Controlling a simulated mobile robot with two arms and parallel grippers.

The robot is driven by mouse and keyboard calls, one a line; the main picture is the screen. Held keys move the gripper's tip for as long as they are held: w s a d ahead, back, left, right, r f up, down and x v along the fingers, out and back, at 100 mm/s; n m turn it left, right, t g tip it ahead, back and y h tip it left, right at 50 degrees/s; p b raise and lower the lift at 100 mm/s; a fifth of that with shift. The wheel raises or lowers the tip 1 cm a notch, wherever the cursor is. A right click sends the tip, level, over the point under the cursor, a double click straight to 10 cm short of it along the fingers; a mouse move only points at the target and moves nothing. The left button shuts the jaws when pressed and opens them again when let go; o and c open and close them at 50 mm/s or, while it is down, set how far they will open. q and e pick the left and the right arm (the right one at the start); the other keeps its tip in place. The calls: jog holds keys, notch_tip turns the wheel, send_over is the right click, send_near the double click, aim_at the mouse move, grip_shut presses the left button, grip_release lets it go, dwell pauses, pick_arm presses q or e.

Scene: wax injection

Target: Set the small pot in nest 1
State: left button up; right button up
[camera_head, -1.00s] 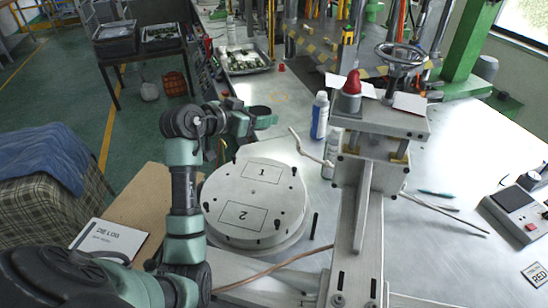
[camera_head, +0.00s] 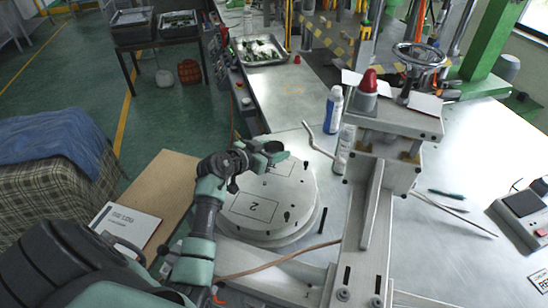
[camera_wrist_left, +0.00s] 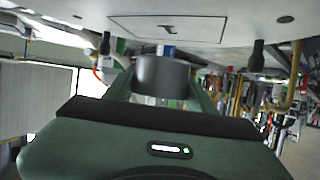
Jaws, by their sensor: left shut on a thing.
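My left gripper (camera_head: 274,152) is over the far part of the round white plate (camera_head: 300,205), at nest 1, and covers most of that nest's outline. In the left wrist view it is shut on a dark grey cylinder, the small pot (camera_wrist_left: 162,76). The pot is hardly visible in the head view. The wrist view shows the plate (camera_wrist_left: 240,25) and a nest outline (camera_wrist_left: 168,28) beyond the pot; I cannot tell whether the pot touches the plate. Nest 2 (camera_head: 252,207) is bare on the near side. My right gripper is not in view.
Dark pegs stand on the plate. A press frame with a red-topped knob (camera_head: 369,82) rises to the right. A blue-and-white bottle (camera_head: 333,110), a white bottle (camera_head: 344,148) and a bent rod (camera_head: 318,143) are behind it. A booklet (camera_head: 126,226) lies left.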

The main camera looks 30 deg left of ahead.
pick_arm(q)
notch_tip(320, 180, down, 3)
jog(key=shift+r, duration=0.1)
jog(key=shift+f, duration=0.3)
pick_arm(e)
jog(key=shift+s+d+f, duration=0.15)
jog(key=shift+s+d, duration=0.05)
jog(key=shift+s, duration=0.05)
pick_arm(q)
jog(key=o, duration=1.4)
jog(key=shift+f, duration=0.1)
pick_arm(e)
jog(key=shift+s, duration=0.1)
pick_arm(q)
jog(key=b+v, duration=0.1)
jog(key=v, duration=1)
jog(key=shift+s+b, duration=0.2)
jog(key=shift+b, duration=0.1)
jog(key=shift+s+a+r, duration=0.1)
jog(key=shift+s+r, duration=0.2)
jog(key=shift+r, duration=0.05)
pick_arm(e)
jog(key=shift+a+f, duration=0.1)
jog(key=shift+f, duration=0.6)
